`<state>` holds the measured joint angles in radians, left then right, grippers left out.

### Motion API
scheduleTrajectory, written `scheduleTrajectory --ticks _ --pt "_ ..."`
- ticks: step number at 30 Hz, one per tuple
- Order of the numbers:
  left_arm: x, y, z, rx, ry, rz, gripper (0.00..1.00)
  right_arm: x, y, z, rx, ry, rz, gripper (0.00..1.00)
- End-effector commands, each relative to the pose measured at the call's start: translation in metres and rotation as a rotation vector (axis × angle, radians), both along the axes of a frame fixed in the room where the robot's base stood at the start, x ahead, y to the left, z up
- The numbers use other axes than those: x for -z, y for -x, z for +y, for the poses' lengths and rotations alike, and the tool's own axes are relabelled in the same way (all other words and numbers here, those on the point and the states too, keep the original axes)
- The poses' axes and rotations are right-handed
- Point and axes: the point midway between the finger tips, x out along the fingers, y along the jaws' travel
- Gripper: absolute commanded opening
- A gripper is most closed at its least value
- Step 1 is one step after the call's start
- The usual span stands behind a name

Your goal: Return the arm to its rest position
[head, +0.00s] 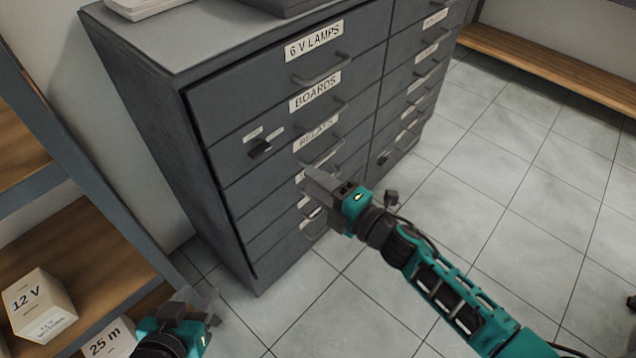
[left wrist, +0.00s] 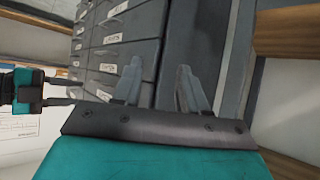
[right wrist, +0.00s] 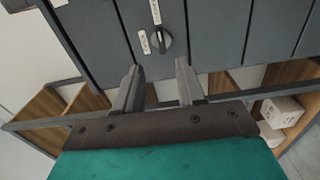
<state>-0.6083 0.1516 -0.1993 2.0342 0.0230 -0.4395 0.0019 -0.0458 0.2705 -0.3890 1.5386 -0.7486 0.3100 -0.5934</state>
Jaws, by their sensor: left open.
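My left gripper (head: 200,298) is low in the head view, beside the shelf and in front of the cabinet's left side. Its two fingers stand apart with nothing between them in the left wrist view (left wrist: 160,85). My right gripper (head: 312,180) is in front of the cabinet's drawer fronts, and its arm reaches in from the lower right. In the right wrist view (right wrist: 158,80) its fingers are apart and empty, facing a dark drawer front with a black knob. In the head view it hides part of the lower drawers.
A grey drawer cabinet (head: 165,140) with labelled drawers and bar handles fills the middle. A wooden shelf (head: 85,250) at the left holds a white 12 V box (head: 38,305) and a 25 m box (head: 108,340). A wooden bench (head: 550,65) is at the back right.

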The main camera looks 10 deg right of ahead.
Motion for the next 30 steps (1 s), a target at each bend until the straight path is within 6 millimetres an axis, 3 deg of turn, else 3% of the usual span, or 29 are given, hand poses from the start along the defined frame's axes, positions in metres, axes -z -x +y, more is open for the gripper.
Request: scheduleTrajectory --ticks 8,11,14,21,25,30 --pt "-0.001 -0.001 0.0 0.001 0.0 -0.002 0.43 0.0 0.0 0.0 0.005 -0.007 0.007 0.39" --pt "-0.009 -0.002 0.0 0.0 -0.001 -0.005 0.43 -0.003 0.008 -0.007 0.056 -0.089 0.079 0.39" --pt "-0.022 -0.003 0.001 -0.001 -0.003 -0.014 0.43 -0.004 0.026 -0.025 0.181 -0.279 0.253 0.39" --pt "-0.041 0.0 0.013 -0.021 -0.025 -0.018 0.43 0.014 0.106 -0.074 0.579 -0.875 0.785 0.39" --pt "-0.043 0.005 0.017 -0.03 -0.031 -0.011 0.43 0.022 0.143 -0.085 0.725 -1.085 0.971 0.39" --pt "-0.04 0.008 0.021 -0.036 -0.037 -0.006 0.43 0.026 0.162 -0.088 0.794 -1.186 1.055 0.39"
